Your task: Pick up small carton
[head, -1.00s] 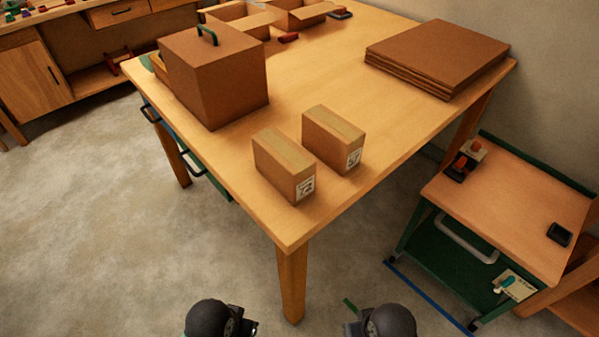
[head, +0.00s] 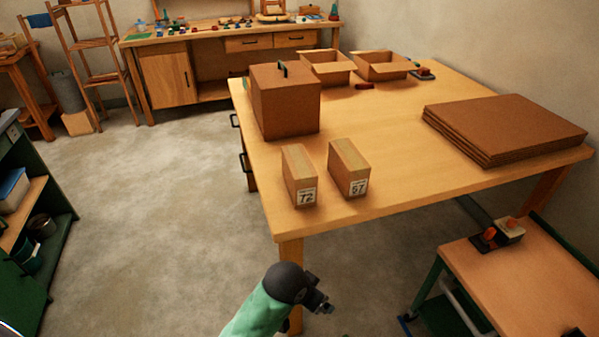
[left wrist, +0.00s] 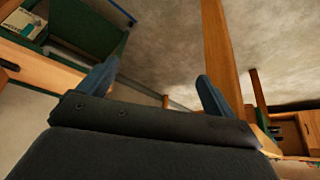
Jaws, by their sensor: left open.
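Two small brown cartons stand upright side by side on the near corner of the wooden table (head: 395,160): a left carton (head: 298,170) and a right carton (head: 347,165). Each has a white label with dark marks low on its near face. My left gripper (head: 322,304) is below and in front of the table corner, close to the table leg in the picture, apart from both cartons. In the left wrist view its two fingers (left wrist: 157,76) are spread with nothing between them. No carton shows in that view. My right gripper is out of view.
A large brown box (head: 285,105) with a handle stands behind the cartons. Open boxes (head: 328,70) are at the back, and flat cardboard sheets (head: 505,125) lie at right. A low cart (head: 520,270) stands right of the near table leg. The floor at left is clear.

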